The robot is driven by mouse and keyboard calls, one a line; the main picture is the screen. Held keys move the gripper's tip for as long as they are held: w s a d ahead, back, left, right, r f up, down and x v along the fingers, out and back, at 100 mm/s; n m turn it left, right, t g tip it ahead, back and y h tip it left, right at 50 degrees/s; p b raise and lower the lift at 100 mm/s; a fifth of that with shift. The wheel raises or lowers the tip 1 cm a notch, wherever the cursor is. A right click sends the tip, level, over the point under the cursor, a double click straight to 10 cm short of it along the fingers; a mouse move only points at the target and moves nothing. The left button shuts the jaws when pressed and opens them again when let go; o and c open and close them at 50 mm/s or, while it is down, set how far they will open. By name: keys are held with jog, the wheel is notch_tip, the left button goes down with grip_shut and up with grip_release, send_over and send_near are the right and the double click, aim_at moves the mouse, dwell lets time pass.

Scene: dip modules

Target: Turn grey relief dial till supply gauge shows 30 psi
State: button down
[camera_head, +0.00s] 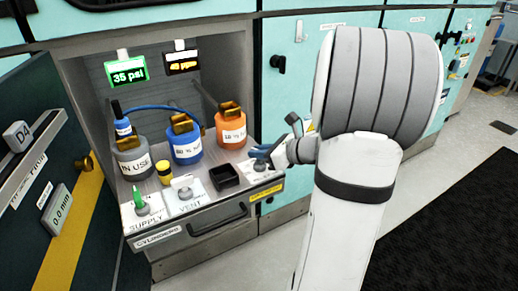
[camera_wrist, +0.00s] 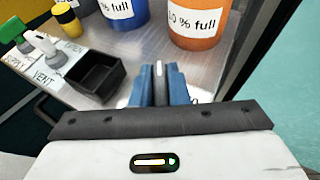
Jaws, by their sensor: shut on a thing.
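My gripper (camera_head: 262,152) is at the right front of the cylinder shelf, over a white plate (camera_head: 259,165). Its blue fingers are shut on the grey relief dial (camera_wrist: 159,70), which shows as a thin upright grey handle between them in the wrist view. In the head view the dial is hidden by the fingers. A green-lit gauge (camera_head: 126,71) at the back reads 35 psi. A second gauge (camera_head: 182,62), dark with yellow digits, hangs to its right; its number is too blurred to read. I cannot read which gauge is supply.
A green SUPPLY handle (camera_head: 139,200) and a white VENT handle (camera_head: 185,192) stand left of my gripper. A black open box (camera_head: 225,177) lies nearer. Grey, blue (camera_head: 186,147) and orange (camera_head: 231,129) cylinders stand behind. An open door (camera_head: 45,190) is at left.

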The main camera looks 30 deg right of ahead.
jog(key=shift+r+n+g+y+p, duration=0.2)
jog(key=shift+n+g+y+p, duration=0.6)
jog(key=shift+n+y+p, duration=0.35)
jog(key=shift+f+n+g+y, duration=0.2)
jog(key=shift+n+g+y, duration=0.15)
jog(key=shift+n, duration=0.1)
jog(key=c, duration=1.4)
grip_release()
jog(key=p+v, duration=0.2)
jog(key=v, duration=0.5)
jog(key=shift+s+d+r, duration=0.15)
jog(key=shift+s+d, duration=0.05)
jog(key=shift+s, duration=0.1)
jog(key=shift+p, duration=0.3)
